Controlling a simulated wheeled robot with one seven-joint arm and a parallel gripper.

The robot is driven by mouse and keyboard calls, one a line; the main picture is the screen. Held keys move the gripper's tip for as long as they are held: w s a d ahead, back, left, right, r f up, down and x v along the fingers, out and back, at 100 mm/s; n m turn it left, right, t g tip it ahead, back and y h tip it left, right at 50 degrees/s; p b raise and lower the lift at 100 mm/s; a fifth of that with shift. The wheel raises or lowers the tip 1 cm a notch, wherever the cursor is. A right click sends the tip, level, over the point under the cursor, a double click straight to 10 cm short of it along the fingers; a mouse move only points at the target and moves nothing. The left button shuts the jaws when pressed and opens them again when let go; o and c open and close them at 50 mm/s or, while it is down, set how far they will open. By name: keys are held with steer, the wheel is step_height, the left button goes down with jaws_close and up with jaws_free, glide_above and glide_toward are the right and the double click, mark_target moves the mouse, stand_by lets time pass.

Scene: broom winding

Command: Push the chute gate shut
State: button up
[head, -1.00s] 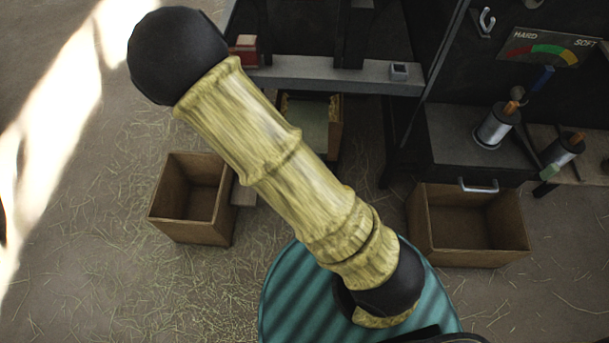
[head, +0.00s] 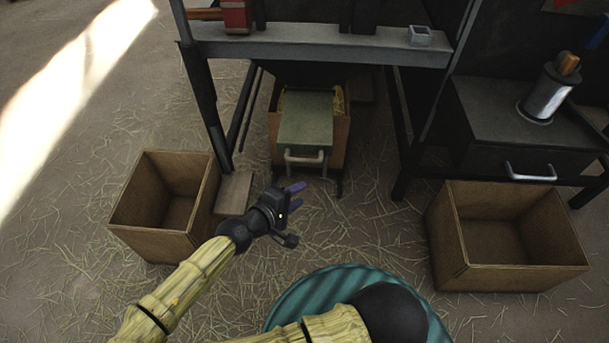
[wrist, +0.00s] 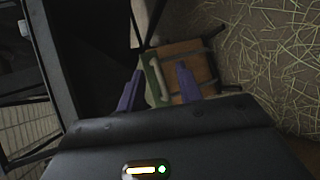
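The chute gate, a flat grey-green plate (head: 305,122), sticks out toward me from under the bench. It lies over a wooden box with straw showing at the plate's sides. A pale handle (head: 305,157) is on its front edge. My gripper (head: 297,197) is in front of the handle and a little to its left, apart from it, with purple fingers. In the wrist view my gripper (wrist: 158,85) has its fingers spread with nothing held. The gate's green edge (wrist: 150,88) and pale handle (wrist: 157,72) show between and beyond the fingers.
An open wooden box (head: 165,215) stands left of my gripper, and another (head: 510,245) stands right under a dark drawer (head: 525,120). A grey bench rail (head: 310,45) crosses above the gate, with dark legs at both sides. Straw-strewn floor lies clear between.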

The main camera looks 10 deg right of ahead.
mark_target(304, 159)
steer(key=a+t+b, duration=0.1)
steer(key=w+a+n+t+b, duration=0.1)
steer(key=a, duration=0.1)
steer(key=a+f+n+t+b, duration=0.1)
steer(key=a+t, duration=0.1)
steer(key=shift+w+a+f+y, duration=0.1)
steer(key=shift+w+a+y, duration=0.15)
steer(key=shift+w+y, duration=0.05)
steer(key=p+x, duration=0.1)
steer(key=x, duration=1.6)
steer(key=shift+w+d+f, duration=0.15)
steer(key=shift+w+d, duration=0.05)
steer(key=shift+c, duration=0.3)
jaws_close()
